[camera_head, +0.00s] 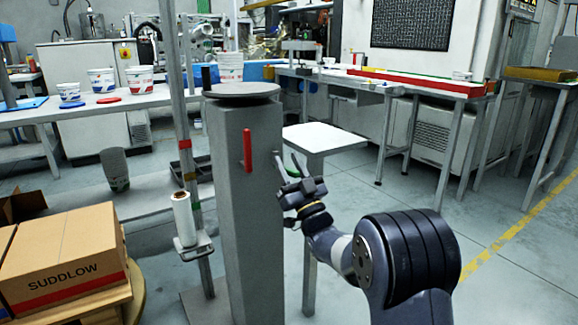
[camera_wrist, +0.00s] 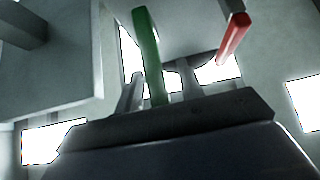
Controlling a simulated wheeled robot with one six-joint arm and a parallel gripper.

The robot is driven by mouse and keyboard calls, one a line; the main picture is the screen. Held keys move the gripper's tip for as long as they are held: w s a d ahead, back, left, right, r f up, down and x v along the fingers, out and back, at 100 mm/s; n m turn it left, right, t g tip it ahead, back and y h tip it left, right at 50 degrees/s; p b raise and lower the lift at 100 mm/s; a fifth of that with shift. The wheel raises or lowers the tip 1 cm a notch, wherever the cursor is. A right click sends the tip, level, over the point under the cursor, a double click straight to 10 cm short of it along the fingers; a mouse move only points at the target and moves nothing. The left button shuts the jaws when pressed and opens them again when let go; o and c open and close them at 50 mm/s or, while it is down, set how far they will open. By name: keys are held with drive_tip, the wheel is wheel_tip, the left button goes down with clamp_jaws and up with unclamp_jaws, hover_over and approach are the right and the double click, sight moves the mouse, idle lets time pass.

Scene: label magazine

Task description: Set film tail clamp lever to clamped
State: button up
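A red lever (camera_head: 247,150) stands upright on the front face of the grey column (camera_head: 247,220); the wrist view shows a red bar (camera_wrist: 235,35) at upper right. A green lever (camera_head: 297,161) shows at the column's right side. It is a long green bar (camera_wrist: 149,55) in the wrist view. No label shows which one is the film tail clamp lever. My gripper (camera_head: 286,168) is beside the column's right side, at the green lever. In the wrist view its fingers (camera_wrist: 159,72) are apart, with the green bar seen between them; contact cannot be told.
A film roll (camera_head: 184,218) stands on a small bracket at left. A cardboard box (camera_head: 66,262) is at lower left. A white-topped table (camera_head: 322,138) stands behind my gripper. Floor at right is clear.

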drive_tip(key=shift+s, duration=0.1)
drive_tip(key=p+v, duration=0.1)
drive_tip(key=v, duration=0.9)
drive_tip(key=shift+s+d+f+p, duration=0.15)
drive_tip(key=shift+s+f+p, duration=0.1)
drive_tip(key=shift+p, duration=0.15)
drive_tip(key=shift+w+r, duration=0.1)
drive_tip(key=shift+w, duration=0.05)
drive_tip(key=b+x, duration=0.1)
drive_tip(key=x, duration=0.8)
drive_tip(key=shift+w+a+r+b, duration=0.2)
drive_tip(key=shift+w+b, duration=0.05)
drive_tip(key=shift+b, duration=0.15)
drive_tip(key=shift+w+a+r, duration=0.2)
drive_tip(key=shift+w+r, duration=0.05)
drive_tip(key=shift+r, duration=0.15)
drive_tip(key=shift+f, duration=0.1)
